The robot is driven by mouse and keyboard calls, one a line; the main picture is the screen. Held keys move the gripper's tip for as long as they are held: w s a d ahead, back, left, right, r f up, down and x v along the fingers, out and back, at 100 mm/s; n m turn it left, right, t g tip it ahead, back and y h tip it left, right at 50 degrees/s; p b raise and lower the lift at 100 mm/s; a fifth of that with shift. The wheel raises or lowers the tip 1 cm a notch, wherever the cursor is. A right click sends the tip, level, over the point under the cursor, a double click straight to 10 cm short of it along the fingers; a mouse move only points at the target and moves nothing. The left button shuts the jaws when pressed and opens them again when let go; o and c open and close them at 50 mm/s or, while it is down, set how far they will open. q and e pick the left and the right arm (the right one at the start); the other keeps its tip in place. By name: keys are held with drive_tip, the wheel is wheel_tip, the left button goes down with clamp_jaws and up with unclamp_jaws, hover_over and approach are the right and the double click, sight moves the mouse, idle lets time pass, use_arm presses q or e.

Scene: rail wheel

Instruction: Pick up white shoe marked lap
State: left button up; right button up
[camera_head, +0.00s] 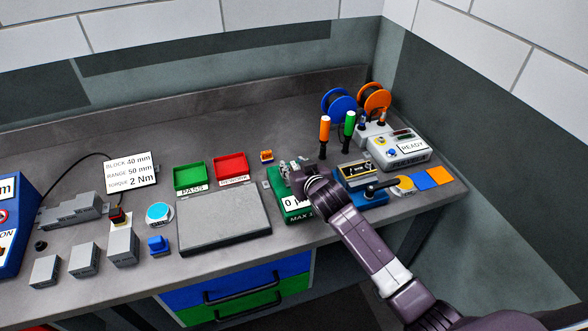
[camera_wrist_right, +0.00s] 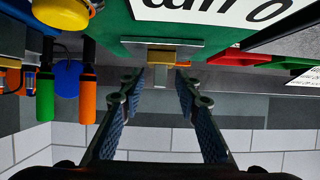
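My right gripper (camera_head: 290,168) is over the green box (camera_head: 290,211) with a white label and large black print. In the right wrist view my right gripper (camera_wrist_right: 157,76) has its two blue-padded fingers apart. A small yellow block (camera_wrist_right: 161,57) with a pale grey part below it shows between the fingertips, against the grey plate of the green box (camera_wrist_right: 118,24); I cannot tell whether a finger touches it. I cannot make out a white shoe marked lap in either view; the gripper hides part of the box top. My left gripper is not in view.
A grey plate (camera_head: 225,222) lies left of the green box, with green (camera_head: 189,178) and red (camera_head: 231,167) trays behind it. An orange-handled (camera_head: 325,128) and a green-handled (camera_head: 349,122) tool stand behind right. A blue fixture with a black lever (camera_head: 380,187) is close on the right.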

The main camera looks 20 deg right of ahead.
clamp_jaws()
drive_tip(key=shift+r, duration=0.1)
